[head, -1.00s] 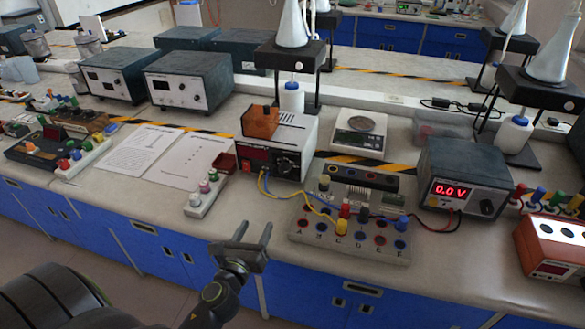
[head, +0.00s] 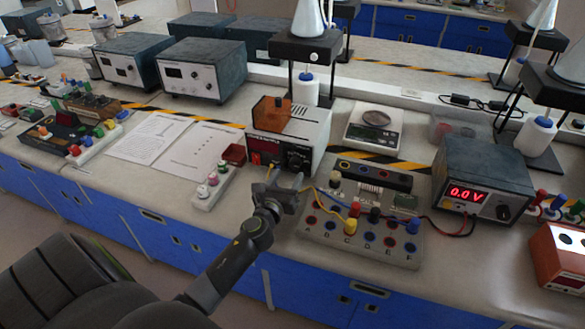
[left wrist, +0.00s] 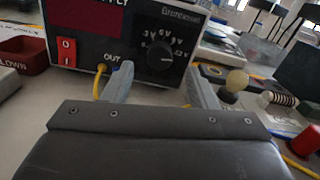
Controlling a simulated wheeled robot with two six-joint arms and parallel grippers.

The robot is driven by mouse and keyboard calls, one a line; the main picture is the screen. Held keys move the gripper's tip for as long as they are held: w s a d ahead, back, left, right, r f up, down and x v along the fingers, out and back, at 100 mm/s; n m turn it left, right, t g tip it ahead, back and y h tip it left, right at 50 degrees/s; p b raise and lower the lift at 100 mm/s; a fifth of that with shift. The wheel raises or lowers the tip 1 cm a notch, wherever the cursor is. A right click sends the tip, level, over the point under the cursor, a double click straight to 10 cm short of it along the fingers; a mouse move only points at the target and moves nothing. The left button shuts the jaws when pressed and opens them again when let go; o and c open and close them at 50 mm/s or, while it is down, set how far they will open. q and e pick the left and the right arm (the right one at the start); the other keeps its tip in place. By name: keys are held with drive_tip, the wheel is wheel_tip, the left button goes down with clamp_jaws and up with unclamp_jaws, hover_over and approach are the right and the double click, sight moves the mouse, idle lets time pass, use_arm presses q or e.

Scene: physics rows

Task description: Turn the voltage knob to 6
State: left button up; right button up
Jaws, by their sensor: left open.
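The power supply (head: 312,128) is a white-topped box with a dark front, standing on the bench. In the left wrist view its round black voltage knob (left wrist: 160,55) sits inside a printed dial with 3V, 6V, 9V and another mark. The knob's pointer setting is too unclear to read. My left gripper (head: 285,178) is in front of the power supply, open and empty. In the left wrist view its two fingers (left wrist: 161,86) stand apart, below and either side of the knob, and do not touch it. My right gripper is out of view.
A yellow wire (left wrist: 98,82) leaves the power supply's front. A terminal board (head: 330,238) with coloured posts stands to the right. A voltmeter (head: 484,178) reads 0.0 V. A small terminal strip (head: 208,193) and a red tray (head: 233,154) are on the left.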

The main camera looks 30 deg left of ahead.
sight(294, 166)
use_arm(q)
drive_tip(key=x, duration=0.4)
drive_tip(key=shift+w+a, duration=0.15)
drive_tip(key=shift+w, duration=0.2)
drive_tip(key=shift+c, duration=0.9)
drive_tip(key=c, duration=0.8)
